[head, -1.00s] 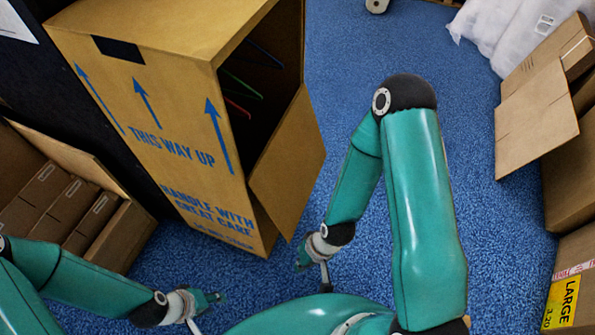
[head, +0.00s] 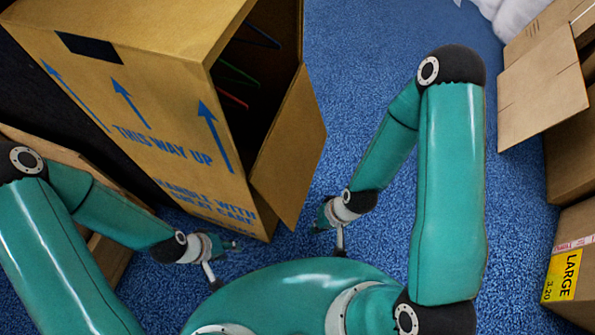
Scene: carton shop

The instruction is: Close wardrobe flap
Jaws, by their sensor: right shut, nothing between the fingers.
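The wardrobe carton (head: 150,110) stands upright at the upper left, with blue arrows and "THIS WAY UP" on its side. Its front is open, and coloured hangers show in the dark inside. The wardrobe flap (head: 291,150) stands swung outward at the right of the opening. My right gripper (head: 328,224) is shut and empty, just right of the flap's lower end; I cannot tell whether they touch. My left gripper (head: 224,260) is low in front of the carton's bottom edge, with nothing seen in it; its finger opening is unclear.
An open carton (head: 110,250) at the left is partly hidden behind my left arm. Open cartons (head: 540,95) and a carton labelled "LARGE" (head: 580,230) stand at the right, with white wrapped stuff (head: 500,15) behind. Blue floor (head: 365,60) is clear between.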

